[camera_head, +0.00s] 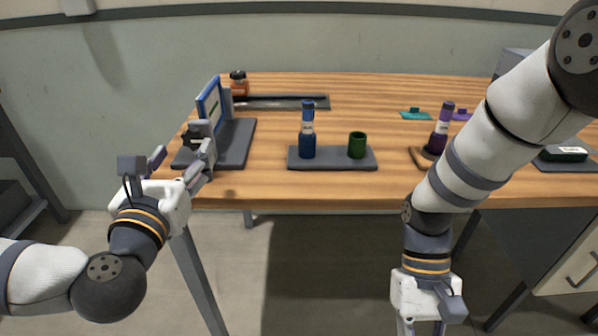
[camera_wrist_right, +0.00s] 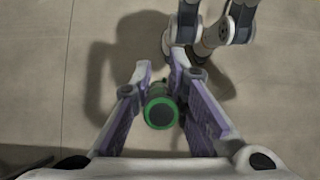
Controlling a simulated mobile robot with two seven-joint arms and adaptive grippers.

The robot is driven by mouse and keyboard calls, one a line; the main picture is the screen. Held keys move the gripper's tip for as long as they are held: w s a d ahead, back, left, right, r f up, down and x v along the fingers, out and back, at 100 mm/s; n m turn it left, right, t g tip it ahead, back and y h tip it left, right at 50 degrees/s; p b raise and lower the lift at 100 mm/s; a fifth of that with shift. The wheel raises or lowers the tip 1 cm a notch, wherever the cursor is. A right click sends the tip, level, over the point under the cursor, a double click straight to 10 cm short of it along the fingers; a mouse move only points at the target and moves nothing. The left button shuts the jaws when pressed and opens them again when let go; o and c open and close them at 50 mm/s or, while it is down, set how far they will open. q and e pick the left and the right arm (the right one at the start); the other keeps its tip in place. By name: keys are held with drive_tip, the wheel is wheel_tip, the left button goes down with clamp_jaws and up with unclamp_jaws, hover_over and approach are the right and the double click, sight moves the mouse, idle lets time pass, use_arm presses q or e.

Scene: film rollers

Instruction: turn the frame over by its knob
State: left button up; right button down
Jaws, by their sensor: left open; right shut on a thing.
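The frame (camera_head: 209,103) is a blue-edged panel with a pale face. It stands upright, turned nearly edge-on, on a dark base (camera_head: 238,140) at the table's left end. A small dark part (camera_head: 189,137), possibly its knob, shows at its near side beside a grey bracket. My left gripper (camera_head: 184,158) is open just in front of this part; I cannot tell whether it touches. My right gripper (camera_wrist_right: 160,110) is shut on a dark cylinder with a green rim (camera_wrist_right: 160,113), seen end-on in the right wrist view. In the head view its fingers are cut off at the bottom edge.
A grey tray (camera_head: 332,164) holds a blue bottle (camera_head: 308,135) and a green cup (camera_head: 357,146). A purple bottle (camera_head: 440,130) stands farther right, partly behind my right arm. A long dark tray (camera_head: 285,102) and an orange-labelled jar (camera_head: 239,84) are at the back left.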

sight(192, 139)
use_arm(q)
drive_tip(key=w, duration=0.5)
drive_tip(key=shift+d+r, duration=0.1)
use_arm(e)
drive_tip(key=shift+r, duration=0.15)
use_arm(q)
drive_tip(key=shift+c, duration=0.2)
drive_tip(key=c, duration=1.1)
